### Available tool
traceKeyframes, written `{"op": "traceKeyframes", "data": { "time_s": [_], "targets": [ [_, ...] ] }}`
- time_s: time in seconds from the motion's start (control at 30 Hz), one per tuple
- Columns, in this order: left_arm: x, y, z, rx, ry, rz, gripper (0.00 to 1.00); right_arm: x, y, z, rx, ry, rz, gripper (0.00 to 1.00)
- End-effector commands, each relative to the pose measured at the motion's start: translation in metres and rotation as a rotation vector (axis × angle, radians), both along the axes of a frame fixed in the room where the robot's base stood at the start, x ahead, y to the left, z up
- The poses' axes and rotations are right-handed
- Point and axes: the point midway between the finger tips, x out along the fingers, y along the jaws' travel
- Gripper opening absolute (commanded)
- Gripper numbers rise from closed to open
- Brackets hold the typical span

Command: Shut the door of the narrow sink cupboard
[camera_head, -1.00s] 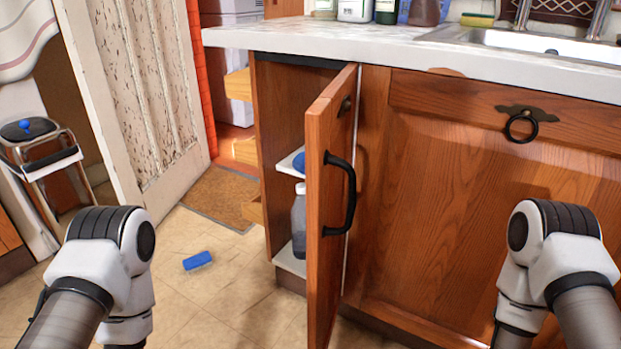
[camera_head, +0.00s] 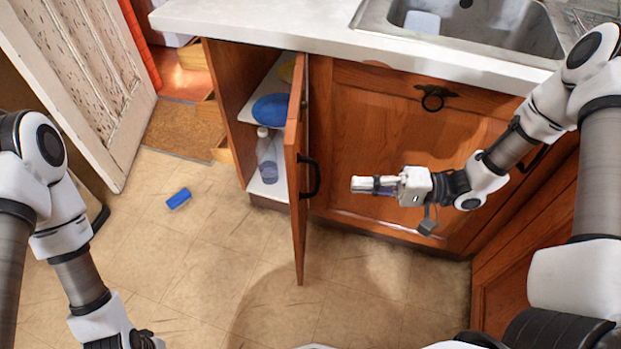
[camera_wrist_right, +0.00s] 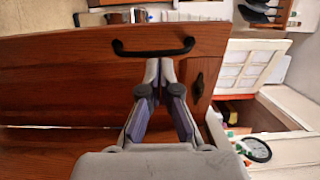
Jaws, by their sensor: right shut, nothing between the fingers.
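The wooden door (camera_head: 297,210) of the narrow sink cupboard stands wide open, edge-on in the head view, with a black bar handle (camera_head: 312,176) on its right face. The open cupboard (camera_head: 227,75) shows to its left. My right gripper (camera_head: 358,185) is shut and empty, to the right of the door and pointing left at it, with a gap to the handle. In the right wrist view the closed fingers (camera_wrist_right: 161,68) appear in front of the door (camera_wrist_right: 50,75), just below its handle (camera_wrist_right: 155,49). My left gripper (camera_head: 138,340) is low at the left, partly cut off; its jaws are unclear.
Inside the cupboard are a clear bottle (camera_head: 266,157) and a blue dish (camera_head: 270,109). A blue block (camera_head: 179,198) lies on the tiled floor. The wider cupboard front (camera_head: 400,130) is closed, beneath the counter (camera_head: 260,28) and sink (camera_head: 480,28).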

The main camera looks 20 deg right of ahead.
Motion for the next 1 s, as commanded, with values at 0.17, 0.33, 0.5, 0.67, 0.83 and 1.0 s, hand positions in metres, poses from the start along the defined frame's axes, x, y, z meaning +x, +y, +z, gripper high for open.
{"op": "traceKeyframes", "data": {
  "time_s": [0.17,0.33,0.5,0.67,0.83,1.0],
  "targets": [
    [0.000,0.000,-0.014,0.000,0.000,0.000,0.60,0.011,0.039,-0.004,-0.004,0.001,0.008,0.00],
    [0.000,0.000,-0.020,0.000,-0.001,0.000,0.60,0.024,0.073,-0.003,-0.004,-0.001,0.006,0.00],
    [0.000,0.000,-0.022,0.000,-0.001,0.000,0.60,0.031,0.094,-0.001,-0.003,-0.001,0.003,0.00],
    [0.000,0.000,-0.022,0.000,-0.001,0.000,0.60,0.034,0.099,0.000,-0.001,-0.001,0.000,0.00],
    [0.000,0.000,-0.022,0.000,-0.001,0.000,0.60,0.034,0.099,0.000,-0.001,-0.001,-0.001,0.00],
    [0.000,0.000,-0.022,0.000,-0.001,0.000,0.60,0.034,0.099,0.000,-0.001,-0.001,-0.002,0.00]
  ]
}}
